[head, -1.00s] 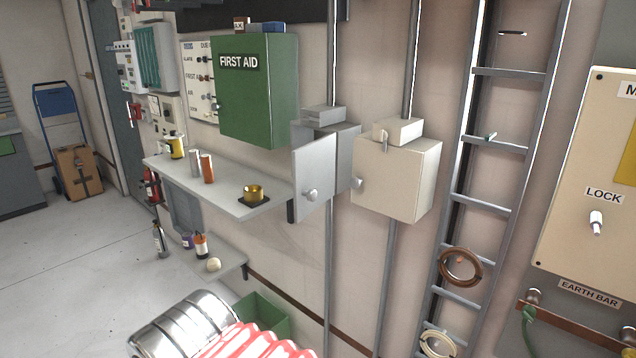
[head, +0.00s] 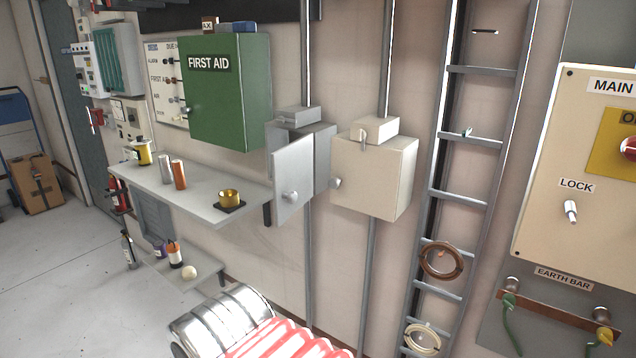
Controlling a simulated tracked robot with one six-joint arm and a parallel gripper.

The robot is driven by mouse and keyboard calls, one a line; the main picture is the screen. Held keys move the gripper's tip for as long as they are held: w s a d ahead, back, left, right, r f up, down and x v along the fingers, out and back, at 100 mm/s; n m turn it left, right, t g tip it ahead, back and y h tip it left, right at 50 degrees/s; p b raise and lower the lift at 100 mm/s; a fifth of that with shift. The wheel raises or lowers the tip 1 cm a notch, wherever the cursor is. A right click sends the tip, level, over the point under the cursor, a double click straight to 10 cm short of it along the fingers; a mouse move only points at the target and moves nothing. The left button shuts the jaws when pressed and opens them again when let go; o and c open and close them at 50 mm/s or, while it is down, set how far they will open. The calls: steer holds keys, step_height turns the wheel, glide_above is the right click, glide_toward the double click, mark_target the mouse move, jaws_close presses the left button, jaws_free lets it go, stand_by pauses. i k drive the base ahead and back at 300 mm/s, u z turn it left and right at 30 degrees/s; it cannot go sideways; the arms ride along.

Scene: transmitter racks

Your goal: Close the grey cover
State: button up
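The grey cover (head: 294,178) is a flat hinged door on a small grey wall box (head: 322,150). It stands ajar, swung out from the box toward the left and front, with a round pale knob (head: 291,196) near its lower middle. The box's inside is hidden behind the cover. My gripper is not in the picture.
A beige box (head: 372,175) with its own knob is just right of the grey box. A shelf (head: 195,197) with cans and a brass cup juts out at left, below a green first aid cabinet (head: 230,95). A ladder (head: 468,140) stands right.

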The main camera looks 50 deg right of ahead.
mark_target(292, 164)
steer(key=z, duration=1.35)
steer(key=i, duration=1)
steer(key=u, duration=0.4)
steer(key=k, duration=1.2)
